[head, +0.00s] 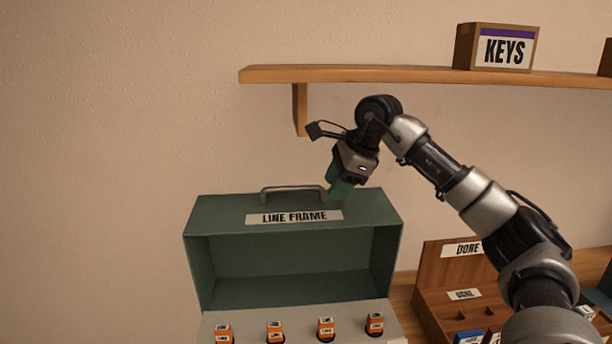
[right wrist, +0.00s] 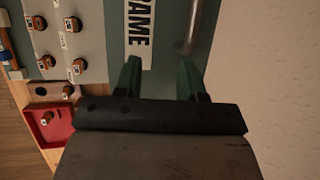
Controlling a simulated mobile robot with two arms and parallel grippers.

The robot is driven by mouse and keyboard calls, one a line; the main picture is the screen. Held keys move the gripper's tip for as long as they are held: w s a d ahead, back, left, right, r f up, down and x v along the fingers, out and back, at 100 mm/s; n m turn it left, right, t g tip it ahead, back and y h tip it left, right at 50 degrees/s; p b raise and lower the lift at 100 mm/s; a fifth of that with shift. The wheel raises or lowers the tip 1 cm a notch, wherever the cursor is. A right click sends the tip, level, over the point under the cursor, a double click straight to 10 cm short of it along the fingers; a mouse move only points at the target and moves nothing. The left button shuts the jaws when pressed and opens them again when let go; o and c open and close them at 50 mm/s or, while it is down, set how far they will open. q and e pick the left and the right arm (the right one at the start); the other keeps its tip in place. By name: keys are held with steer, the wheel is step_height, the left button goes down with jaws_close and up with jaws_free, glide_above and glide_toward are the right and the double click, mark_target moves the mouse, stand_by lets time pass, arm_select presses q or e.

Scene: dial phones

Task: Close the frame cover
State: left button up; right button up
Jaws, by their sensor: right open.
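The line frame (head: 295,290) is a green box with an open front. Its green top cover (head: 218,212) carries a "LINE FRAME" label and a grey metal handle (head: 290,189). My right gripper (head: 340,191) is open, at the right end of the handle, pointing down over the cover's back right part. In the right wrist view my two green fingers (right wrist: 160,78) are apart with nothing between them. The label (right wrist: 138,35) and the handle (right wrist: 189,32) lie beyond them. Whether a finger touches the cover is unclear. My left gripper is not in view.
Several orange plugs (head: 275,331) stand on the grey panel (head: 350,310) in front. A wooden "DONE" rack (head: 447,262) is at the right. A shelf (head: 380,75) with a "KEYS" box (head: 497,47) is above. A red tray (right wrist: 42,125) shows in the wrist view.

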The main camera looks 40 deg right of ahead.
mark_target(304, 187)
steer(key=w+a, duration=0.1)
steer(key=w, duration=0.1)
steer(key=w+a+p, duration=0.1)
steer(key=w, duration=0.1)
steer(key=w+a, duration=0.1)
steer(key=w, duration=0.1)
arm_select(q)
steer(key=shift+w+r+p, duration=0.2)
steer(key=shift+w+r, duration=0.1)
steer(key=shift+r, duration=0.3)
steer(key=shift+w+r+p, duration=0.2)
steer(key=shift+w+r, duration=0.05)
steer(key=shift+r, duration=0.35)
arm_select(e)
steer(key=shift+w+f, duration=0.1)
steer(key=shift+f, duration=0.5)
jaws_close()
